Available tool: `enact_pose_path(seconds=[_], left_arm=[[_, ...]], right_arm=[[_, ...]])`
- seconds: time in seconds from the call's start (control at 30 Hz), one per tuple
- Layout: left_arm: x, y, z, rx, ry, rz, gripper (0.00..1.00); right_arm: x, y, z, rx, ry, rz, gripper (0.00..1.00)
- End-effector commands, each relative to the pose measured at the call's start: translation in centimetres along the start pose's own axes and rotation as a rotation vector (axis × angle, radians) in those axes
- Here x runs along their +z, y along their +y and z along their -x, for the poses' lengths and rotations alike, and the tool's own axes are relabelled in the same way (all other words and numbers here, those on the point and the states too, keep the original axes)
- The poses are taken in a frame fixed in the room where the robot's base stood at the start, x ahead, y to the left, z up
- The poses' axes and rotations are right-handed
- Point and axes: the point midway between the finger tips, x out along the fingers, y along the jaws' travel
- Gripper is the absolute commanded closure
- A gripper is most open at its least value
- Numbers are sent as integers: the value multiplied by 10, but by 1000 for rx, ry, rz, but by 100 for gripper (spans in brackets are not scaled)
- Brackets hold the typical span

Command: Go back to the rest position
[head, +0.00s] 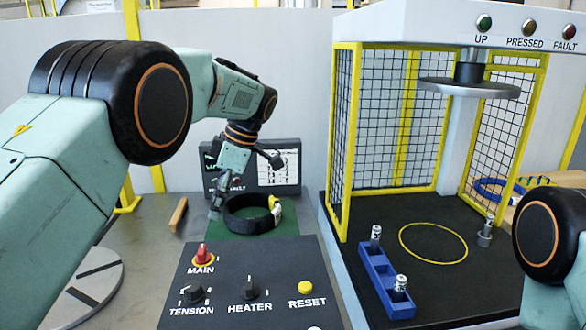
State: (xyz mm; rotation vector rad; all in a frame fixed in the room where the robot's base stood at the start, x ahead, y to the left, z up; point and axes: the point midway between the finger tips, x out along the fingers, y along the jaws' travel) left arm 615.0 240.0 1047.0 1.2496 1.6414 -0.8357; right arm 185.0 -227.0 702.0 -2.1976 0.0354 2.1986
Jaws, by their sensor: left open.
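My left gripper (228,190) hangs from the left arm in the head view, fingers pointing down. It is open, with no object seen in it, close to the left rim of a black ring-shaped coil (247,224). Whether a finger touches the coil cannot be told. The coil lies on a green mat (290,224) and has a yellow and whitish piece on its right side. My right gripper is out of view; only a part of my right arm shows at the right edge.
A panel (222,272) with knobs stands in front of the mat, a dark screen (283,160) behind it. The yellow-framed press (470,88) stands right, with a blue holder (377,268) of metal parts. A wooden block (178,214) lies left of the coil.

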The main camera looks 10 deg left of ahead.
Motion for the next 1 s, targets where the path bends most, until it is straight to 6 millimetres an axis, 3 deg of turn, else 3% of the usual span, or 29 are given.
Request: enact_pose_path(seconds=[0.43,1.0], left_arm=[[-24,0,59,1,0,0,42],[-37,0,89,0,0,0,42]], right_arm=[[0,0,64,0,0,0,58],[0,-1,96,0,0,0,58]])
